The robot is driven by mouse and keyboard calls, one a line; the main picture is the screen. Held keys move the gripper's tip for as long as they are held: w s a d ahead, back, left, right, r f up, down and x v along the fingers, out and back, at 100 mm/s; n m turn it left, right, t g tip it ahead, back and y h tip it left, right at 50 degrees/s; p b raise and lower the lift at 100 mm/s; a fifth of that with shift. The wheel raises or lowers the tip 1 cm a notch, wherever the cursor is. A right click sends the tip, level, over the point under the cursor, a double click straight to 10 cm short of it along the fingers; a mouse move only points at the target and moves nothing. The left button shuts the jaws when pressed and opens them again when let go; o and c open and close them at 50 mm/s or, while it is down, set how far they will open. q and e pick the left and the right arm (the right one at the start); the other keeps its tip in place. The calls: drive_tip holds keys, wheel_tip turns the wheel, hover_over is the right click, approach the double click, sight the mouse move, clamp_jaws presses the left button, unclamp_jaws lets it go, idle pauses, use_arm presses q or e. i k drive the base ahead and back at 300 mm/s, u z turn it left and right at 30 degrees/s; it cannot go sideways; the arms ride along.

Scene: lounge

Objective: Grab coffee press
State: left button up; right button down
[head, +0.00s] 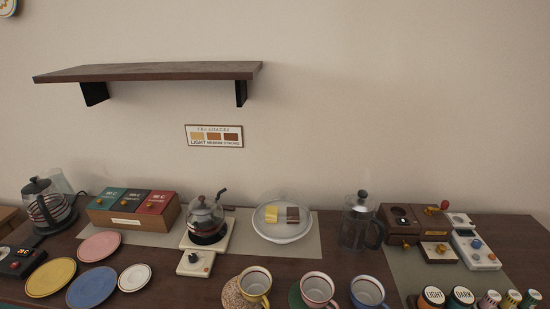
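The coffee press (357,228) stands upright on the counter right of centre. It has a clear glass body, a dark lid with a knob on top, and a dark handle on its right side. It looks empty, though the glass is dim. Neither of my grippers shows in the head view.
Left of the press is a white plate (268,233) with small blocks; right is a wooden grinder box (400,221). Several cups, including a blue one (367,291), stand in front. A glass kettle (206,220) is farther left. A wall shelf (150,72) hangs upper left.

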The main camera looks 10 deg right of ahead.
sight(355, 226)
drive_tip(key=z, duration=2.45)
drive_tip(key=k, duration=0.85)
drive_tip(key=u, duration=1.15)
drive_tip(key=i, duration=0.5)
drive_tip(key=z, duration=0.05)
